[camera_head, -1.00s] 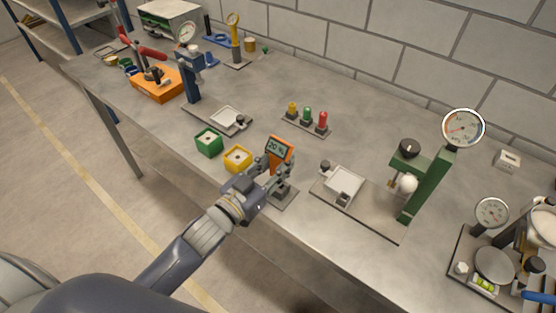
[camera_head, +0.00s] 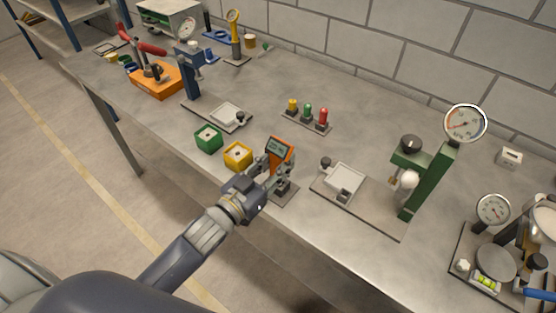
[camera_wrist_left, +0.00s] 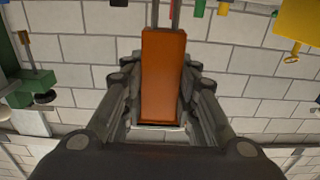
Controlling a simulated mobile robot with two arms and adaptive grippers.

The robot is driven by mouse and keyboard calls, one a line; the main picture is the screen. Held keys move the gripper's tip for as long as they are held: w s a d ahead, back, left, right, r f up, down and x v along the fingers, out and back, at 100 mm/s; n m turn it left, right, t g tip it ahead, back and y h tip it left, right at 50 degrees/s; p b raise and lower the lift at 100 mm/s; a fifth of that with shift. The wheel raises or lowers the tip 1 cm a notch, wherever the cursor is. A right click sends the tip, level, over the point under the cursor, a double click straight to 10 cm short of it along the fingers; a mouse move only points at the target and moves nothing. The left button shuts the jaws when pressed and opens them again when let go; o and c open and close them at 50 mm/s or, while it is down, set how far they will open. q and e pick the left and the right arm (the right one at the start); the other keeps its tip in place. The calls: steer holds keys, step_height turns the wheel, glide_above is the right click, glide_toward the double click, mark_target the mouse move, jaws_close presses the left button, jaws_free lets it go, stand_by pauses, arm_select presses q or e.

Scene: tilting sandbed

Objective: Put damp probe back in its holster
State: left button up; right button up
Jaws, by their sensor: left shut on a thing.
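The damp probe (camera_head: 279,149) is an orange meter with a small dark display, held upright near the front edge of the bench. My left gripper (camera_head: 273,171) is shut on its body. In the left wrist view the probe's orange body (camera_wrist_left: 163,75) sits between the fingers of my left gripper (camera_wrist_left: 161,95), with two thin prongs leading off at the top. A dark grey holder on a flat plate (camera_head: 286,196), which looks like the holster, is right below the gripper. The fingers hide the probe's lower end, so I cannot tell whether it is inside. My right gripper is not in view.
A green gauge stand (camera_head: 429,180) with a white tray (camera_head: 344,179) is on the right. Red, green and yellow lamps (camera_head: 307,115) stand behind. Bare bench lies between.

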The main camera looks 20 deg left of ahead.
arm_select(q)
steer(key=shift+f+b, duration=0.55)
steer(key=shift+f, duration=0.5)
steer(key=o, duration=1)
steer(key=v, duration=1.2)
